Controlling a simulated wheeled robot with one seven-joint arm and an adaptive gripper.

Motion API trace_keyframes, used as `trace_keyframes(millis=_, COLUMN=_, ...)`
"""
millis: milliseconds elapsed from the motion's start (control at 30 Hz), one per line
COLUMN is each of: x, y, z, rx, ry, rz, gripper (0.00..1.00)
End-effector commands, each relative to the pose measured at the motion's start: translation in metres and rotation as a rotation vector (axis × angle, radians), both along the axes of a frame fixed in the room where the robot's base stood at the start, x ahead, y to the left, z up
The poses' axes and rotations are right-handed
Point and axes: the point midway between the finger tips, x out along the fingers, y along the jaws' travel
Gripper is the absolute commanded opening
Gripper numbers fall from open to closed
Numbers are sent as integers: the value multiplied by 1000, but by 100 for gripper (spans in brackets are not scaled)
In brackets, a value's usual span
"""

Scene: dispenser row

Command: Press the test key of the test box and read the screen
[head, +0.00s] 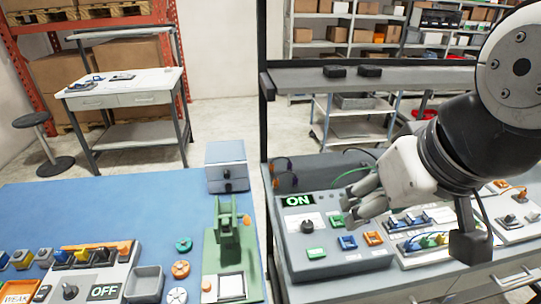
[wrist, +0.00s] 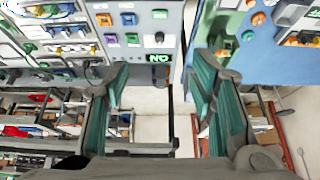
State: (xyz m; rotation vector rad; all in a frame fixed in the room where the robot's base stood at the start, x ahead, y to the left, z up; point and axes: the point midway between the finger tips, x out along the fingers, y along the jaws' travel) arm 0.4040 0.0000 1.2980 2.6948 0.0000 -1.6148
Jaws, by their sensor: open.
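A grey box with a lit screen (head: 298,201) reading ON stands on the right bench; I take it as the test box (head: 345,267). It has a black knob (head: 306,226) and green (head: 316,253), blue (head: 347,242) and orange (head: 373,238) keys in front, with another green key (head: 336,221) behind. Which key is the test key I cannot tell. My gripper (head: 348,203) is open and empty above the box's back part, partly hiding it. In the wrist view the screen (wrist: 159,58) appears upside down beyond my open fingers (wrist: 160,82).
The blue bench at left holds a box with an OFF screen (head: 104,291), a green lever fixture (head: 228,250) and a grey-blue box (head: 227,166). A black post (head: 263,120) stands between the benches. A panel with cables (head: 425,240) is right of the ON box.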

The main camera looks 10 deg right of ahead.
Motion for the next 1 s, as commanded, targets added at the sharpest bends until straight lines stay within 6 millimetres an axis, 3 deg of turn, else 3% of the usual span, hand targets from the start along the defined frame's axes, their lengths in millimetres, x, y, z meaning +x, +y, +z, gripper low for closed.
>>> trace_keyframes(millis=67, x=0, y=0, z=0, rx=0, ry=0, rz=0, gripper=48)
trace_keyframes(millis=200, x=0, y=0, z=0, rx=0, ry=0, rz=0, gripper=17)
trace_keyframes(millis=300, x=0, y=0, z=0, rx=0, ry=0, rz=0, gripper=0)
trace_keyframes(millis=1000, x=0, y=0, z=0, rx=0, ry=0, rz=0, gripper=0)
